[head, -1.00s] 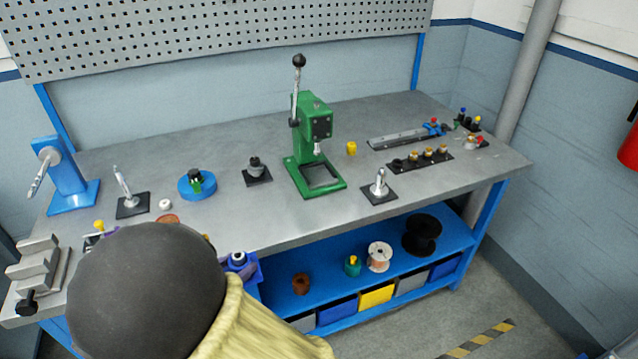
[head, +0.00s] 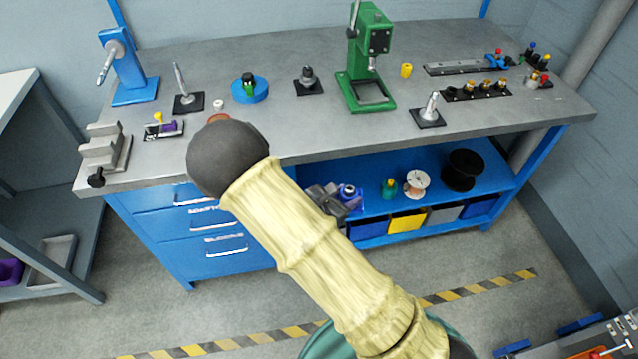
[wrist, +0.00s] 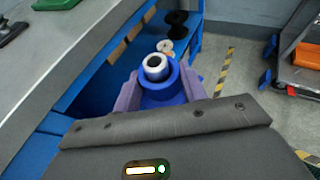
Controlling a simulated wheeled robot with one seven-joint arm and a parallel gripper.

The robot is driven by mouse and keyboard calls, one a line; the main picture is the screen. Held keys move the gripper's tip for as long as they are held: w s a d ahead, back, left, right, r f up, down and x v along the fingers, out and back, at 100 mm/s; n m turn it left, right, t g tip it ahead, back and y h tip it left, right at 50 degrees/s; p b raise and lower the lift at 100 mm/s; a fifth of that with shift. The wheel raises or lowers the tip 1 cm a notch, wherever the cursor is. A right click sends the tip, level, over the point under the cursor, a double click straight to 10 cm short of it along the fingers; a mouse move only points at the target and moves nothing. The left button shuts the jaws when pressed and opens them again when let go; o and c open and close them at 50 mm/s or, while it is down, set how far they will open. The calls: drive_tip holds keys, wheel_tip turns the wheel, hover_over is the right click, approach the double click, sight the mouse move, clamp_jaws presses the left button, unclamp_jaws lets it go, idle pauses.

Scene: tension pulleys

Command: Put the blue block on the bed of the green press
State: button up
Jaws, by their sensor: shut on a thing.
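My gripper (head: 330,200) is shut on a blue block (head: 348,193) with a pale metal ring on top. The block (wrist: 170,90) sits between the two purple-grey fingers (wrist: 158,92) in the wrist view. In the head view they show in front of the bench's lower shelf, below the bench top edge, and my arm partly hides the gripper. The green press (head: 371,45) stands on the bench, up and to the right of the gripper. Its low bed (head: 352,98) at its foot looks bare.
The grey bench top (head: 290,135) holds a blue round base (head: 262,92), a metal post on a black plate (head: 430,112) right of the press, and a yellow part (head: 406,70). Spools, including a black one (head: 462,170), stand on the lower shelf. Floor before the bench is open.

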drive_tip(key=s+d+f+m+g+h, duration=0.1)
drive_tip(key=d+f, duration=0.6)
drive_tip(key=d, duration=0.3)
drive_tip(key=shift+s+d+f+m, duration=0.15)
drive_tip(key=shift+s+f+m, duration=0.15)
drive_tip(key=shift+w+d, duration=0.1)
